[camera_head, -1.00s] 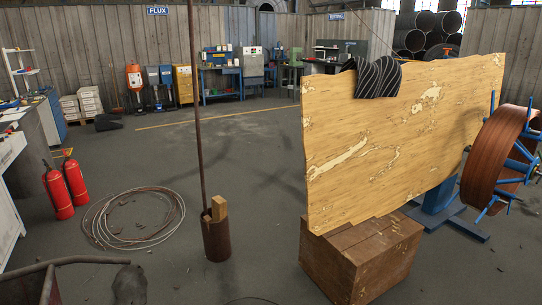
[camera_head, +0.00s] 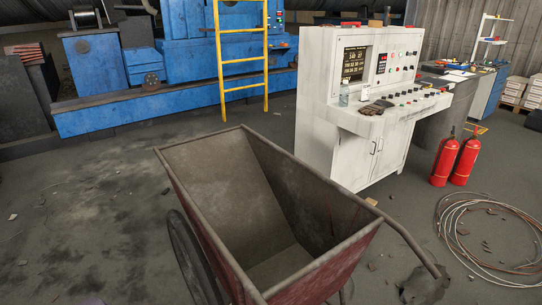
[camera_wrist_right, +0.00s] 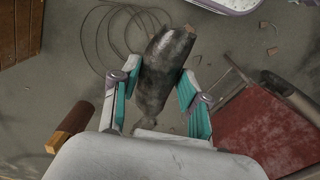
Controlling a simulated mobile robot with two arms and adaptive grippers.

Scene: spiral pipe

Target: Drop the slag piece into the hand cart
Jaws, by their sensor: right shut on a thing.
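The hand cart (camera_head: 330,272) stands in the middle of the head view, with a rusty red tub and grey inner walls. The part of its tub that I see inside looks empty. Its red side (camera_wrist_right: 265,135) also shows at the lower right of the right wrist view. My right gripper (camera_wrist_right: 160,82) is shut on the slag piece (camera_wrist_right: 167,55), a dark grey, oblong, rough lump. It holds the piece over the floor, to the left of the cart in that view. My left gripper is in neither view.
A white control cabinet (camera_head: 325,110) stands behind the cart, with red fire extinguishers (camera_head: 455,160) to its right. A cable coil (camera_head: 490,235) and a dark lump or patch (camera_head: 424,285) lie on the floor at right. The floor at left is mostly clear.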

